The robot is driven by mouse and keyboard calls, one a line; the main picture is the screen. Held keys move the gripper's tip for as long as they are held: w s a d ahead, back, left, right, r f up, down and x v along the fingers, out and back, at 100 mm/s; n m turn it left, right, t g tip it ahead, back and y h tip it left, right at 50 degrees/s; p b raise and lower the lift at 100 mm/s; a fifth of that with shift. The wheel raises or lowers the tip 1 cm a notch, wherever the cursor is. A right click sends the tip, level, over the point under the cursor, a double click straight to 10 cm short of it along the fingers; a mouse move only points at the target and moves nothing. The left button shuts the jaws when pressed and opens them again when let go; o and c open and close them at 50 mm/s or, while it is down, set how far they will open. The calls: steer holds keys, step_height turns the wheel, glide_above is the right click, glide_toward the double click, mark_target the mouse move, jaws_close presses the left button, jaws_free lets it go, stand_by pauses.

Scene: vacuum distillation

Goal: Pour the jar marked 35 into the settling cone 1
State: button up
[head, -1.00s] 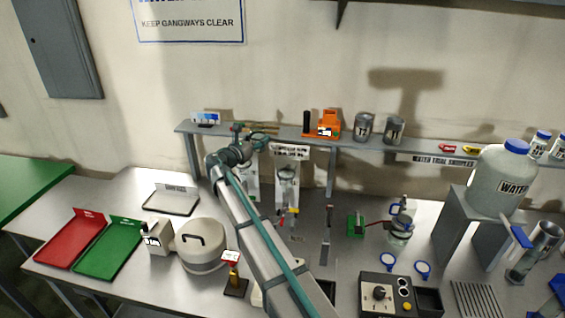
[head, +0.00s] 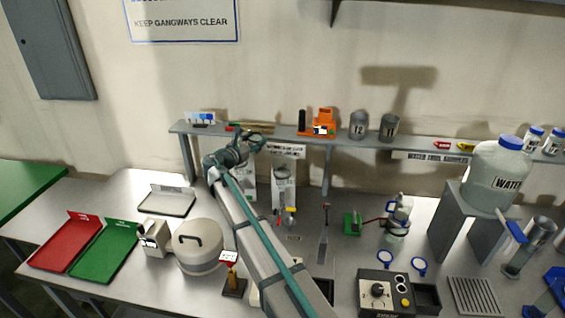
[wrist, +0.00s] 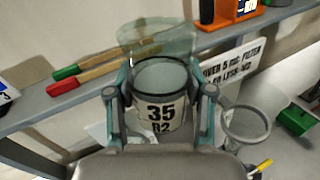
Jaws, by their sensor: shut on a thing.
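The jar marked 35 (wrist: 160,112), with "B2" below the number, is between the two fingers of my gripper (wrist: 160,105) in the wrist view. My gripper is shut on it, and its open mouth shows. In the head view my gripper (head: 255,143) is at the shelf's front edge, above the left of two clear cone vessels; the jar is hard to make out there. The right vessel (head: 284,190) stands beside it, and a clear open rim (wrist: 247,125) shows right of the jar in the wrist view. Which vessel is settling cone 1 cannot be read. A pale translucent shape (wrist: 158,36) lies beyond the jar.
The shelf (head: 345,141) behind carries red- and green-handled tools (wrist: 85,73), an orange device (head: 322,125) and grey jars 12 (head: 358,126) and 11 (head: 389,128). A white sign (wrist: 232,70) hangs close right of the jar. Bench space lies right of the cones.

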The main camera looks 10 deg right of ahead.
steer(key=shift+s+d+f+m, duration=0.35)
steer(key=shift+d+f+m, duration=0.05)
steer(key=shift+m, duration=0.6)
steer(key=shift+s+d+f+m+y+b, duration=0.1)
steer(key=shift+d+f+m+y+b, duration=0.15)
steer(key=shift+f+m+b, duration=0.35)
steer(key=shift+s+d+m+y+b, duration=0.15)
steer(key=shift+s+d+m+b, duration=0.15)
steer(key=shift+m+b, duration=0.5)
steer(key=shift+s+d+m+y+b, duration=0.15)
steer(key=shift+d+m+b, duration=0.2)
steer(key=shift+m+b, duration=0.45)
steer(key=shift+r+b, duration=0.2)
steer(key=shift+b, duration=0.35)
steer(key=shift+f+m+b, duration=0.35)
steer(key=shift+m+b, duration=0.65)
steer(key=shift+r+m+y+b, duration=0.4)
steer(key=shift+m+b, duration=0.2)
steer(key=shift+m, duration=0.2)
steer(key=shift+f+m+b, duration=0.3)
steer(key=shift+m+b, duration=0.4)
steer(key=shift+b, duration=0.35)
steer(key=shift+s+d+r+m+b, duration=0.4)
steer(key=shift+m+b, duration=0.3)
steer(key=shift+b, duration=0.2)
stand_by(0.5)
